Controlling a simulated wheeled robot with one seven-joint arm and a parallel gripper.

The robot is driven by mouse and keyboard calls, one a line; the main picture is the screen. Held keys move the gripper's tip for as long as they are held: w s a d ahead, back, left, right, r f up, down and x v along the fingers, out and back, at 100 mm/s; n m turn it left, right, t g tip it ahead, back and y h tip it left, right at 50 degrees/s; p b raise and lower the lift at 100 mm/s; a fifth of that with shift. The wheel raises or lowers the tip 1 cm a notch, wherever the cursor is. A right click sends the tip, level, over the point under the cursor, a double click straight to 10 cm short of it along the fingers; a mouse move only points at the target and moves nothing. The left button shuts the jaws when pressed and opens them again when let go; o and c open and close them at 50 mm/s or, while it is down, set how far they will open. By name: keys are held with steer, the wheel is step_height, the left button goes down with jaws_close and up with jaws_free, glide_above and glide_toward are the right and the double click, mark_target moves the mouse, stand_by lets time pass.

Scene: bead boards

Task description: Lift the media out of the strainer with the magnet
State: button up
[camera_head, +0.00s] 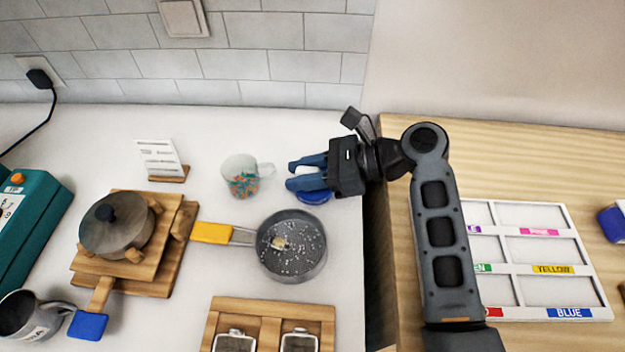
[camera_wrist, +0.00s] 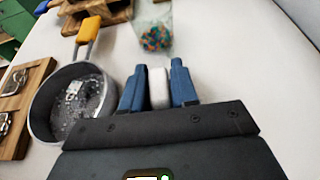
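The strainer (camera_head: 322,268) is a round grey pan with a yellow handle (camera_head: 212,232), holding small shiny media and a pale tan lump. It also shows at the left of the wrist view (camera_wrist: 40,118). My gripper (camera_head: 305,173) is above the counter behind and slightly right of the strainer. Its blue fingers lie on both sides of a white upright piece, which seems to be the magnet's handle (camera_wrist: 158,88), with no gap visible in the wrist view. A blue disc (camera_head: 313,198) shows just below the fingers; whether it joins the white piece is hidden.
A clear mug (camera_head: 240,178) with coloured beads stands left of my gripper. A lidded pot (camera_head: 117,226) sits on wooden boards at left. A wooden tray (camera_head: 268,308) lies in front. A labelled white sorting tray (camera_head: 542,312) is on the wooden table at right, across a gap.

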jaws_close()
steer(key=shift+r, duration=0.1)
